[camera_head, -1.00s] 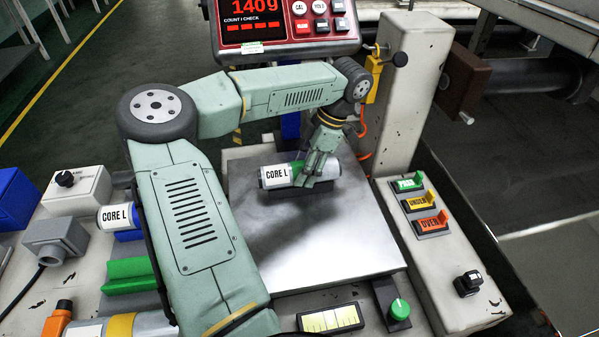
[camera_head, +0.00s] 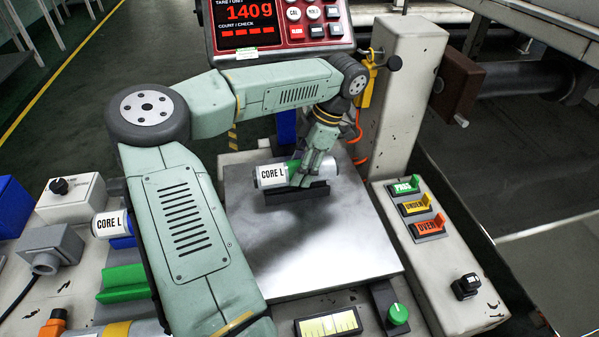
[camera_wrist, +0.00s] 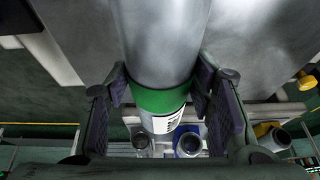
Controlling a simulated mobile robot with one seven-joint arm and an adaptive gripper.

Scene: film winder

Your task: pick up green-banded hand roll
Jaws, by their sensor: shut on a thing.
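The green-banded hand roll (camera_head: 271,177) is a pale cylinder with a "CORE L" label and a green band. My gripper (camera_head: 309,174) is shut on it over the metal weighing plate (camera_head: 330,245). In the wrist view the roll's grey body and green band (camera_wrist: 163,99) lie between the two dark finger pads. The roll lies roughly level, just above a dark strip (camera_head: 298,192) on the plate. My fingers hide part of the roll's right half.
A red-framed display (camera_head: 250,12) reads 140g behind the plate. A pale post (camera_head: 405,90) stands right of my gripper. Pass, under and over switches (camera_head: 415,205) lie at the right. Another "CORE L" roll (camera_head: 108,224) sits left. The plate's front half is clear.

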